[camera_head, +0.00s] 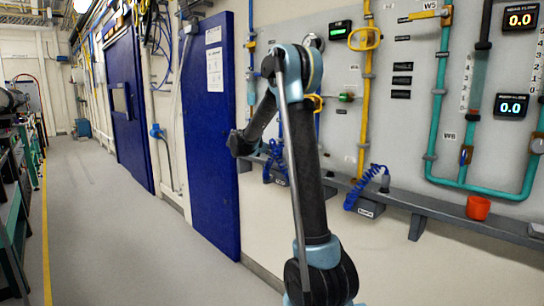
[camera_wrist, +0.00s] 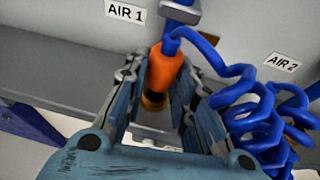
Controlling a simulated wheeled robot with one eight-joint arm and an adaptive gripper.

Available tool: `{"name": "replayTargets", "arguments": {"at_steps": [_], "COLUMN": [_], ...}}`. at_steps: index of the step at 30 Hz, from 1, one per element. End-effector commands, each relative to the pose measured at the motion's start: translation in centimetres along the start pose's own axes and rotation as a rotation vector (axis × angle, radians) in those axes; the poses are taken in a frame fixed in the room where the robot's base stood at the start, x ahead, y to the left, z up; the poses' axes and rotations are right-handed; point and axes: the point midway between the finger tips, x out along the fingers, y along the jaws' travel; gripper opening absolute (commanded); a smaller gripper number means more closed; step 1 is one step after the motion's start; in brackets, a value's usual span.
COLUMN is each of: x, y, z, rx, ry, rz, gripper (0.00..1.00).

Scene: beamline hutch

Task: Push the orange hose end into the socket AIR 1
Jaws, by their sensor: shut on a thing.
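In the wrist view, the orange hose end (camera_wrist: 166,70) sits between the two fingers of my gripper (camera_wrist: 166,88), which is shut on it. Its brass tip (camera_wrist: 153,101) points toward the bottom of the picture. A blue coiled hose (camera_wrist: 250,110) leaves its upper end and runs to the right. The AIR 1 label (camera_wrist: 125,11) is on the grey panel at upper left. The socket opening of AIR 1 cannot be made out. A grey-blue block (camera_wrist: 181,12) sits just above the hose end. In the head view my fingers cannot be made out.
An AIR 2 label (camera_wrist: 283,63) is at right in the wrist view. A blue door (camera_head: 213,150) stands at left. The left floor (camera_head: 100,230) is clear.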

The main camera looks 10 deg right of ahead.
Motion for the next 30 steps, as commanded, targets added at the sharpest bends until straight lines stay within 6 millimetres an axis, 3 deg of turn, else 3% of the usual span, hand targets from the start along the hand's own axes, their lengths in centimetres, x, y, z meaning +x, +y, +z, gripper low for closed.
{"name": "replayTargets", "arguments": {"at_steps": [30], "x": [-0.8], "y": [-0.1], "z": [2.2], "rx": [0.000], "ry": [0.000], "rz": [-0.001], "gripper": [0.00]}}
